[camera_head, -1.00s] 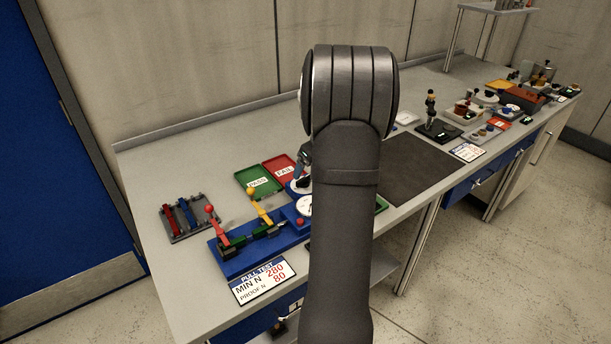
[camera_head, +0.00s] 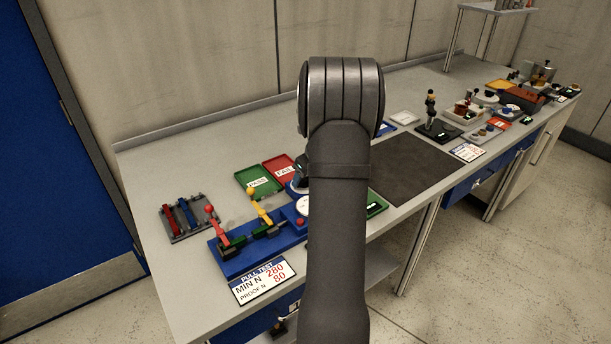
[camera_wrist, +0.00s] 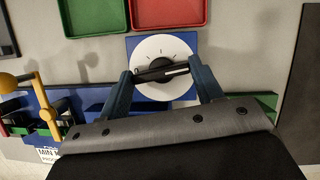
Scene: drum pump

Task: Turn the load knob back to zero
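The load knob is a black bar (camera_wrist: 162,73) with a white line at its right end. It sits on a round white dial (camera_wrist: 160,50) with dark tick marks along its upper part, on a blue base. The bar lies nearly level, its right end slightly higher. My gripper (camera_wrist: 161,66) is over the dial, its two blue-grey fingers apart, one at each end of the bar. I cannot tell whether they touch it. In the head view my arm hides most of the knob and gripper.
A green PASS tray (camera_head: 257,181) and a red FAIL tray (camera_head: 284,170) lie behind the dial. The blue pull-test fixture (camera_head: 262,245) with red and yellow levers stands to the left. A dark mat (camera_head: 412,170) to the right is bare.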

